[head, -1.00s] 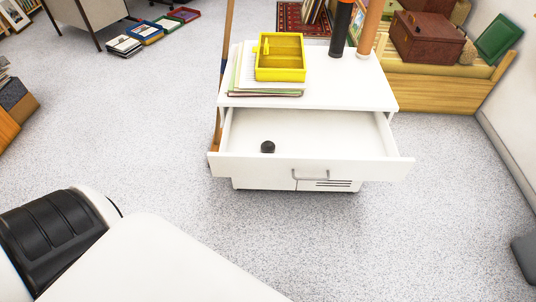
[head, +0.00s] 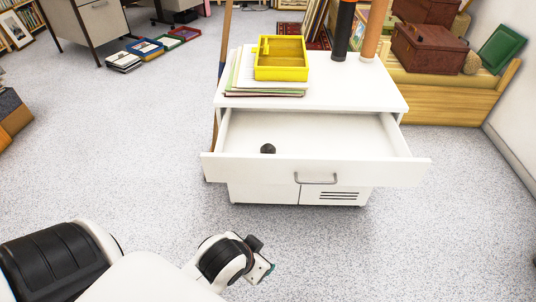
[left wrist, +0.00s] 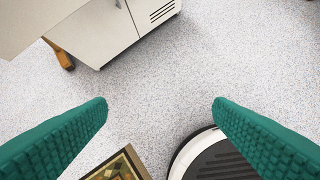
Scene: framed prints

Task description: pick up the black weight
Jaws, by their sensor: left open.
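The black weight (head: 268,149) is a small dark round lump on the floor of the open white drawer (head: 320,135), left of its middle and near its front panel. My left gripper (head: 266,271) shows only in part at the bottom of the head view, in front of and below the drawer, well apart from the weight. In the left wrist view its two green fingers (left wrist: 160,106) are wide apart with nothing between them. The weight is not in that view. My right gripper is in neither view.
The white cabinet (head: 262,190) bears a yellow tray (head: 281,72) on stacked papers (head: 238,82) and two upright tubes at the back. A wooden bench (head: 440,98) stands behind right. A framed piece (left wrist: 119,167) lies low in the wrist view.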

